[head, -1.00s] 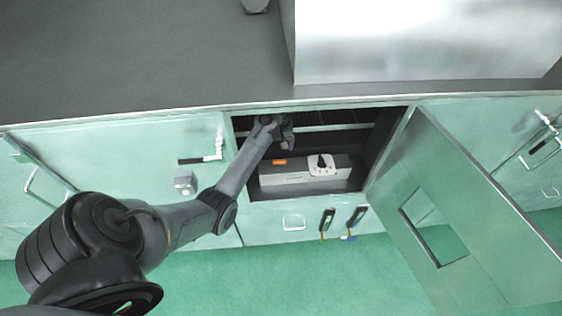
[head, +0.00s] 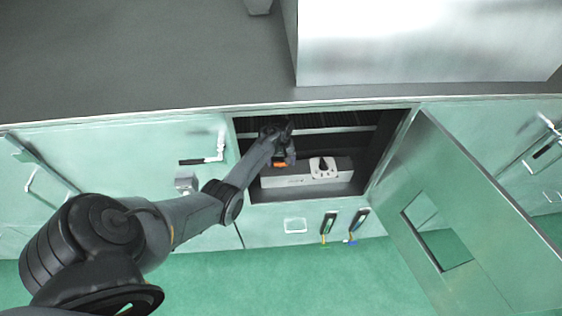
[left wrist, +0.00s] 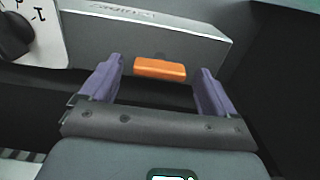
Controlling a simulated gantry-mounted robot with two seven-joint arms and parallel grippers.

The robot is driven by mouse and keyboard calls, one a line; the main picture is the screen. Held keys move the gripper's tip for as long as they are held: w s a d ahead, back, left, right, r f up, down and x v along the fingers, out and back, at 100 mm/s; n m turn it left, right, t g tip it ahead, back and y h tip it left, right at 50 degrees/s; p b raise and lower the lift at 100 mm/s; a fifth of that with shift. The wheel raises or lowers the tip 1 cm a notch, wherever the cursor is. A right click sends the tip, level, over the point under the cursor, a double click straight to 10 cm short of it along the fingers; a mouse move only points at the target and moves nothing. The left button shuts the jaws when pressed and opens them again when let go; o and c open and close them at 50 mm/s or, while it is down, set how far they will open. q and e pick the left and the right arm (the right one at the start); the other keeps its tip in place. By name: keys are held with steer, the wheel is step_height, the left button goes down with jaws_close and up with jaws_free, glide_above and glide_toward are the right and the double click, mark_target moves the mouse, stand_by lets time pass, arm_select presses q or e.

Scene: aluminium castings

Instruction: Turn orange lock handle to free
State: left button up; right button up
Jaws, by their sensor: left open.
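In the left wrist view the orange handle (left wrist: 160,68) is a short bar lying crosswise between my open fingers, with a gap on both sides. My left gripper (left wrist: 160,82) is open and empty, reaching in from above. In the head view my left gripper (head: 282,157) is small and dark, right at the handle. Whether the fingertips are level with the handle is hard to tell. My right gripper is in neither view.
A black rotary knob on a white plate (head: 323,166) is on the same unit, right of the handle. The cabinet door (head: 465,200) stands open at the right. Cabinet walls and a dark rack (head: 335,118) enclose the unit closely.

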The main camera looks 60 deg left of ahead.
arm_select(q)
steer(key=shift+f, duration=0.3)
steer(key=shift+c, duration=0.3)
steer(key=c, duration=1)
